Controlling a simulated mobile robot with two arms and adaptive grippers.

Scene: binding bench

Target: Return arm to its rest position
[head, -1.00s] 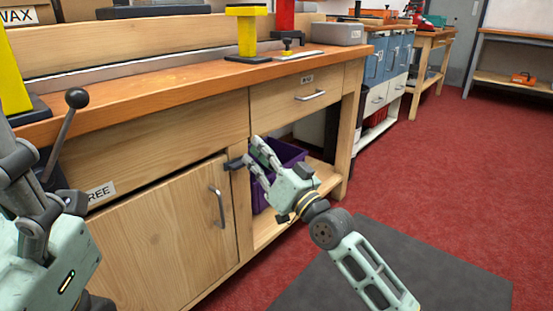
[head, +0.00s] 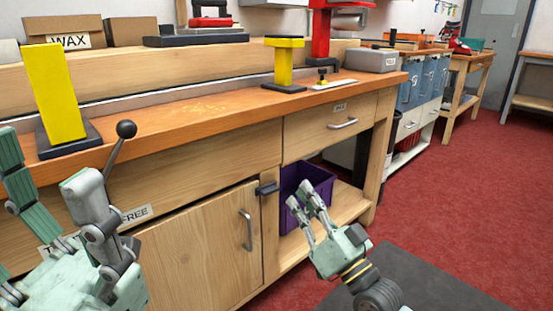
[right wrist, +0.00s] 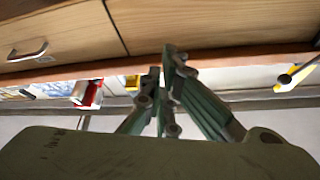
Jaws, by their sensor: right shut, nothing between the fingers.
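My right gripper (head: 300,197) is shut and empty, with its two pale green fingers close together. It is in the air in front of the bench's open lower bay, overlapping the purple bin (head: 293,181) in the head view. In the right wrist view, its fingers (right wrist: 166,58) point up toward the bench's wooden front. Part of my left arm and gripper (head: 62,195) fills the lower left of the head view, cut off by the edge. Its jaw opening is unclear.
The wooden bench (head: 200,113) has a drawer (head: 328,124) and a cupboard door (head: 205,240) with handles. Yellow posts (head: 284,65) stand on top. A black-knobbed lever (head: 126,130) sticks up near my left arm. Red floor (head: 470,200) is clear at the right.

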